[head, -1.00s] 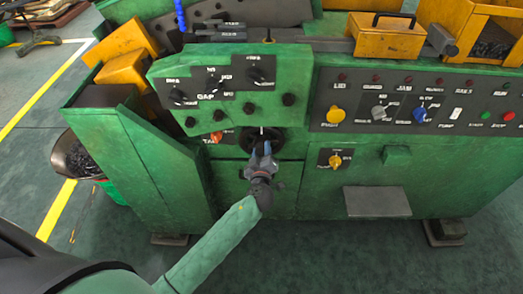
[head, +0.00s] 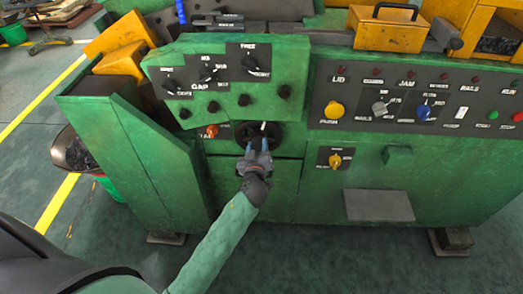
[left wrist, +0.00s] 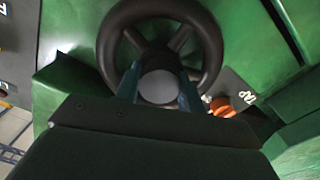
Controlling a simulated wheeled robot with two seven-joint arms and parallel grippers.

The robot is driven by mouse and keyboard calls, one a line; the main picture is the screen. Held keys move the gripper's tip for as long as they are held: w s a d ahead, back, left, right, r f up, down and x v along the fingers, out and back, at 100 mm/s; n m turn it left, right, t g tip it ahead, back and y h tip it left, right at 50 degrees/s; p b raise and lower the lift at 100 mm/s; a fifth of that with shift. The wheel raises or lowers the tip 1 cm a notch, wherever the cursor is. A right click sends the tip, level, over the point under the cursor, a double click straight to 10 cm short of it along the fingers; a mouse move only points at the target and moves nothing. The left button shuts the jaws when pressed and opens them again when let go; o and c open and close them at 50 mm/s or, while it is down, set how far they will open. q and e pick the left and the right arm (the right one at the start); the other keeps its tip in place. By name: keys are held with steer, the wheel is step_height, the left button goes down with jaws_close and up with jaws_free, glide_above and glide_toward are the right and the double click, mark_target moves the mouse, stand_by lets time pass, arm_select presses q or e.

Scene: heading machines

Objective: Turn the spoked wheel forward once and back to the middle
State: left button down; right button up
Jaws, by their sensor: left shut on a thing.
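The black spoked wheel (head: 272,134) is on the green machine front, below the gap panel. Its rim and spokes show in the left wrist view (left wrist: 214,48), partly covered by my gripper. My left gripper (head: 259,147) reaches up to the wheel from below. In the left wrist view its two fingers (left wrist: 158,86) stand either side of a grey round piece at the wheel's middle and are shut on it. A short white mark (head: 263,127) shows at the top of the wheel. My right gripper is not in view.
An orange-red knob (head: 211,131) sits just left of the wheel. Dark knobs and the gap dials (head: 208,72) are above it. A yellow knob (head: 335,160) and a grey plate (head: 379,206) are to the right. The floor in front is clear.

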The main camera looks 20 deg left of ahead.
arm_select(q)
steer(key=shift+f+m+b, duration=0.1)
steer(key=shift+m+b, duration=0.25)
steer(key=shift+m, duration=1.65)
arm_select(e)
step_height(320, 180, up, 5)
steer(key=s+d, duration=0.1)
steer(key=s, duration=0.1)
arm_select(q)
steer(key=shift+m, duration=0.8)
steer(key=m, duration=0.2)
steer(key=shift+m, duration=0.9)
steer(key=m+p, duration=0.3)
steer(key=m, duration=0.6)
steer(key=shift+m, duration=0.4)
steer(key=shift+m+p, duration=0.4)
steer(key=shift+m, duration=0.2)
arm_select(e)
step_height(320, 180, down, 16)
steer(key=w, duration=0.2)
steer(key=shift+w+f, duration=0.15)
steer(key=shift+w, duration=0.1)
